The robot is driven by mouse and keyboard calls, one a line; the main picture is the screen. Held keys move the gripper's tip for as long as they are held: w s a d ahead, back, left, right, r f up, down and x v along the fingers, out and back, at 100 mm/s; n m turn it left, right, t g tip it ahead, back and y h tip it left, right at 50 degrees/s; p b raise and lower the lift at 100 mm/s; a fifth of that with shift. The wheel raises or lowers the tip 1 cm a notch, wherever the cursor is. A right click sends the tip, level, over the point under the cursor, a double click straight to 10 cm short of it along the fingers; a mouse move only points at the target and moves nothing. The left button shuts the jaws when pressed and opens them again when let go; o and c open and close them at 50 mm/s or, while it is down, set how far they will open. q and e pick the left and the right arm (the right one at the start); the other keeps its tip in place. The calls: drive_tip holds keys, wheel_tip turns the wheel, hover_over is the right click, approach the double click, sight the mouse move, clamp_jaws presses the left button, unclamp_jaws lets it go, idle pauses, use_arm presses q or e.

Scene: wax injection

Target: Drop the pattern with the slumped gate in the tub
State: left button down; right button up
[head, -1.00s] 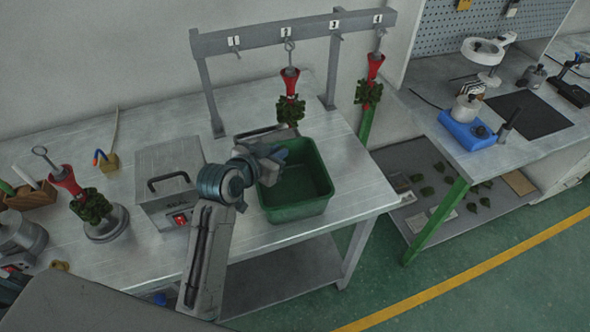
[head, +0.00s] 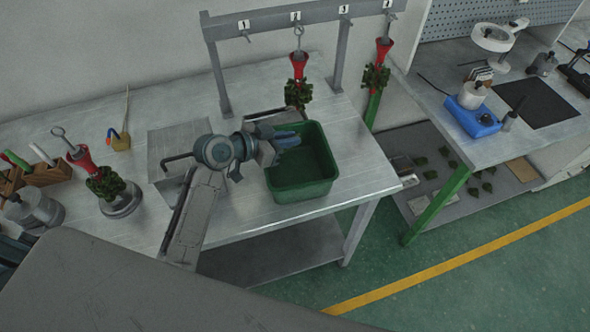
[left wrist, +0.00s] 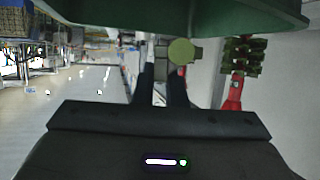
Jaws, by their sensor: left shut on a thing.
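The green tub (head: 304,190) stands on the metal table, right of my left arm. My left gripper (head: 287,141) is at the tub's left back side, with its tips above the tub in the picture. In the left wrist view, the fingers (left wrist: 162,88) are shut on a small green piece (left wrist: 181,52) with a rounded end. The tub (left wrist: 200,12) fills the top of that view, close to the piece. The piece cannot be made out in the head view, and its gate cannot be judged. My right gripper is not in view.
A numbered rack (head: 300,12) carries red-and-green trees (head: 298,80) behind the tub. Another tree (head: 97,172) stands on a round base at left. A second bench (head: 500,140) stands at right.

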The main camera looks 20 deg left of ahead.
use_arm(q)
wheel_tip(320, 180, down, 3)
drive_tip(key=shift+r+b, duration=0.1)
drive_tip(key=shift+b, duration=0.65)
drive_tip(key=c, duration=1.4)
unclamp_jaws()
drive_tip(key=shift+s, duration=0.1)
drive_tip(key=b+v, duration=0.3)
drive_tip(key=v, duration=0.7)
drive_tip(key=shift+s+a+r, duration=0.2)
drive_tip(key=shift+a, duration=0.05)
